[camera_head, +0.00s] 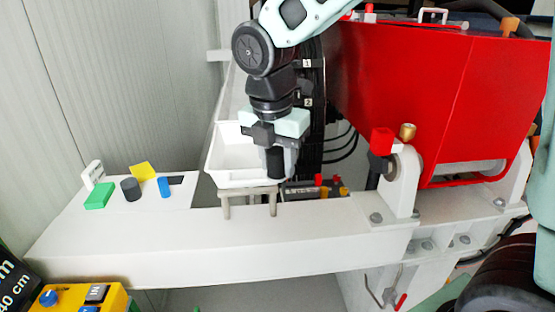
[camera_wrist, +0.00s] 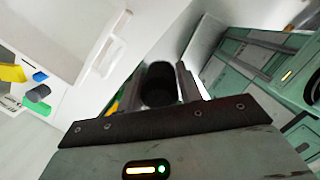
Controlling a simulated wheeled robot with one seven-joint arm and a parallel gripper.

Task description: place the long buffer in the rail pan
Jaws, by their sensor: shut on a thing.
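The long buffer (camera_head: 276,163) is a black cylinder. My gripper (camera_head: 278,158) is shut on it and holds it upright, pointing down. In the wrist view the black buffer (camera_wrist: 160,86) sits between my two fingers. The rail pan (camera_head: 222,160) is a white open tray on legs on the pale rail. In the head view the buffer overlaps the pan's right part; whether it is over the pan or in front of its rim I cannot tell. My gripper and arm hide the pan's right side.
On the rail's left lie a shorter dark cylinder (camera_head: 131,188), a green block (camera_head: 99,195), a yellow piece (camera_head: 145,171) and a blue piece (camera_head: 164,187). A red housing (camera_head: 440,100) stands close on the right. Black hoses run behind my gripper.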

